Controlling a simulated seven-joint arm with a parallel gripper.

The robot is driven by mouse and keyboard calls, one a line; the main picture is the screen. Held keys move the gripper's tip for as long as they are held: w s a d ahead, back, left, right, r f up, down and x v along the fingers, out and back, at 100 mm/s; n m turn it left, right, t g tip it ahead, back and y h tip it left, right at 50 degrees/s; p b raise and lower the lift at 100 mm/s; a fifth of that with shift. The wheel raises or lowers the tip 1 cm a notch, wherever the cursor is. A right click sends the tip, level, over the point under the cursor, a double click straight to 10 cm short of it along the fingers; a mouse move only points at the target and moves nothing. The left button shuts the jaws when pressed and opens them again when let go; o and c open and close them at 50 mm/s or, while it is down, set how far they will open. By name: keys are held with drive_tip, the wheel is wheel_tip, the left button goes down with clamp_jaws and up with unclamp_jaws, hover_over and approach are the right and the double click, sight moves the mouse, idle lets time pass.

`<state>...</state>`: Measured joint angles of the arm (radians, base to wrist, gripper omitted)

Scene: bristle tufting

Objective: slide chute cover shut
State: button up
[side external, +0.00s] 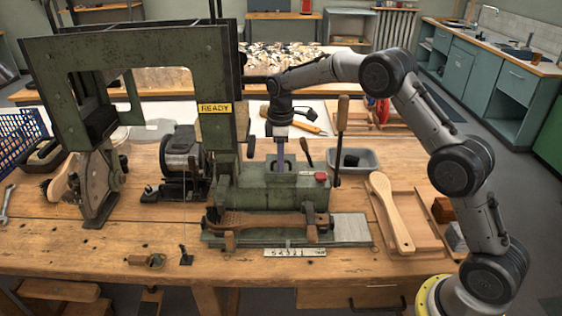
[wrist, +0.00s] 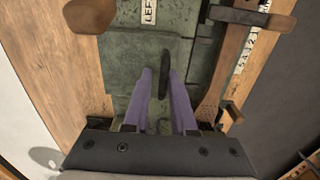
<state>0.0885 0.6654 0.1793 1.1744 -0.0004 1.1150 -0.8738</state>
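The green machine block (side external: 272,190) stands on the bench in the side view, with my gripper (side external: 280,158) pointing straight down at its top. In the wrist view the purple fingers of my gripper (wrist: 161,72) are apart. A dark oblong knob or slot (wrist: 164,68) shows between the fingertips, with gaps on both sides. It lies on a flat green plate (wrist: 140,48) that looks like the chute cover. I cannot tell whether the fingers reach down around the dark piece or hover above it, nor how far the cover is open.
A tall green frame with a READY label (side external: 214,108) stands close left of my gripper. Upright levers (side external: 341,125) stand to the right, near a grey bin (side external: 356,160). A wooden brush body (side external: 268,222) lies in front, and a paddle-shaped wooden piece (side external: 391,212) lies to the right.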

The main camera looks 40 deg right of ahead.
drive_tip(key=shift+o, duration=1.2)
drive_tip(key=shift+f, duration=0.1)
drive_tip(key=shift+s+r, duration=0.1)
drive_tip(key=shift+r, duration=4.9)
